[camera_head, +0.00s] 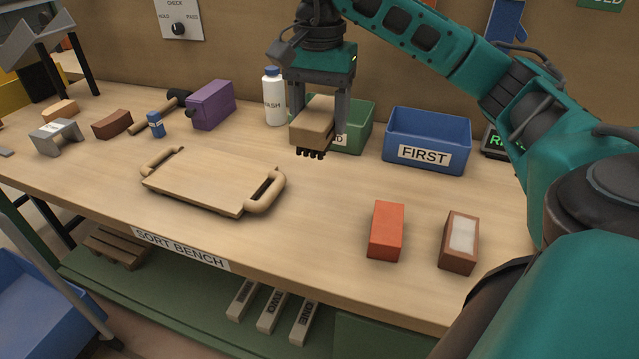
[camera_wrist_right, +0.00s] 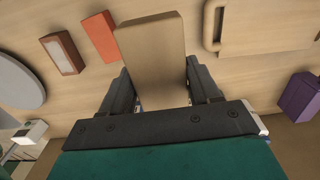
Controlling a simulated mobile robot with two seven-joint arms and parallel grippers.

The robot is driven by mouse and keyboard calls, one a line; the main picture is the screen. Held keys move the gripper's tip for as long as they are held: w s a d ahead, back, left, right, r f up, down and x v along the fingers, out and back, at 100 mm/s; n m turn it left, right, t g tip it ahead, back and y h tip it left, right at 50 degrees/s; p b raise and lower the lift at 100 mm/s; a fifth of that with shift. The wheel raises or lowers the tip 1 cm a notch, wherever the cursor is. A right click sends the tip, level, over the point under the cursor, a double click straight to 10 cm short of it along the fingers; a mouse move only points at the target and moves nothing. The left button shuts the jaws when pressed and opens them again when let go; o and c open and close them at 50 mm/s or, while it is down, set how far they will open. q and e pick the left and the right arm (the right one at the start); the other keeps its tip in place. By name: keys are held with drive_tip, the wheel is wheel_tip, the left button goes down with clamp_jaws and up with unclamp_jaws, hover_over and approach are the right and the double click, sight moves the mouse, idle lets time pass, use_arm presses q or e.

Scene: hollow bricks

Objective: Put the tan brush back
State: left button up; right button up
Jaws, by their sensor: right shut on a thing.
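The tan brush (camera_head: 312,128) is a block with short dark bristles pointing down. My right gripper (camera_head: 317,112) is shut on it, with one finger on each side. The brush hangs above the bench, in front of the green bin (camera_head: 358,126), and hides part of that bin and its label. In the right wrist view the brush (camera_wrist_right: 153,48) sits between the two dark fingers, its bristles hidden. My left gripper is not in view.
A blue bin marked FIRST (camera_head: 427,140) stands right of the green one, a white bottle (camera_head: 274,98) left of it. A wooden tray (camera_head: 205,182), red brick (camera_head: 386,230) and brown brick with a pale top (camera_head: 460,241) lie nearer the front. Bench between is clear.

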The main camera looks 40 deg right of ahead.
wheel_tip(320, 180, down, 5)
drive_tip(key=shift+f+b, duration=0.2)
drive_tip(key=shift+b, duration=0.4)
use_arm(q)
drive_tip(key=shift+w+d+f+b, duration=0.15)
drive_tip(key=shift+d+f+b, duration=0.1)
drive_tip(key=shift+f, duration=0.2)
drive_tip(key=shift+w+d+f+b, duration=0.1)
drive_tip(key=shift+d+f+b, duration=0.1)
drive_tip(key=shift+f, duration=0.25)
use_arm(e)
drive_tip(key=shift+f, duration=6.45)
drive_tip(key=shift+f, duration=0.1)
drive_tip(key=o, duration=1.1)
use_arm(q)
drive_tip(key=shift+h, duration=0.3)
